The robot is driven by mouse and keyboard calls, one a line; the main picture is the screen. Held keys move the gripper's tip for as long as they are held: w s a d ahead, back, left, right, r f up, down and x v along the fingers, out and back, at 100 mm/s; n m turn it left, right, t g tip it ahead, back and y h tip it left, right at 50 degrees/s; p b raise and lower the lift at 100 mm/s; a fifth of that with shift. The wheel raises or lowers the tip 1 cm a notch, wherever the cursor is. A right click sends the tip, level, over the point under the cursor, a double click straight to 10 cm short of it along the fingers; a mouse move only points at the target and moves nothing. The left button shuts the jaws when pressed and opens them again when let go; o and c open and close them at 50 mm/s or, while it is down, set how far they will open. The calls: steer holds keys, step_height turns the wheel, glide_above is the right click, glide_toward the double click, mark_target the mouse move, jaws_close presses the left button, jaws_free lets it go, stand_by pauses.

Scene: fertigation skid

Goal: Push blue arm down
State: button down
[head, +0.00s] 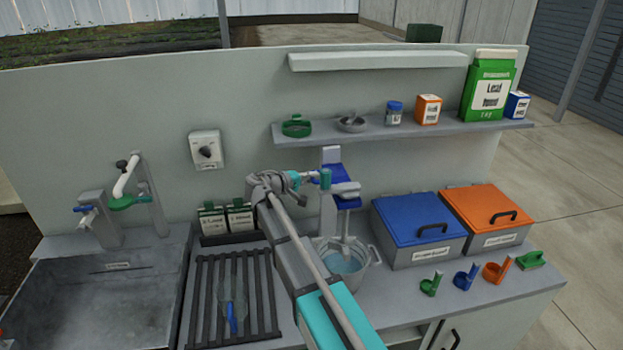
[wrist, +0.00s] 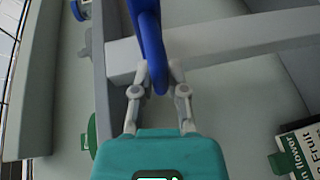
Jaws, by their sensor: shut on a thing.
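The blue arm (head: 333,172) is part of a grey upright stand on the counter, above a metal bucket (head: 343,262) of bluish liquid. In the wrist view the blue arm (wrist: 150,40) runs from the top edge down between my fingers. My gripper (head: 312,175) comes to it from the left in the head view. In the wrist view my gripper (wrist: 158,80) is shut on the blue arm's near end.
A shelf (head: 390,135) with jars, boxes and a green ring (head: 297,126) runs above the stand. A blue-lidded bin (head: 415,218) and an orange-lidded bin (head: 490,212) stand to the right. A slatted rack (head: 230,300) and a sink (head: 95,305) lie left.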

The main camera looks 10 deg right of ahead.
step_height(320, 180, down, 13)
steer(key=b, duration=1.2)
steer(key=shift+s, duration=0.2)
steer(key=c, duration=0.6)
jaws_free()
steer(key=shift+w+f, duration=0.1)
steer(key=shift+w, duration=0.05)
steer(key=shift+c, duration=0.2)
steer(key=shift+r, duration=0.2)
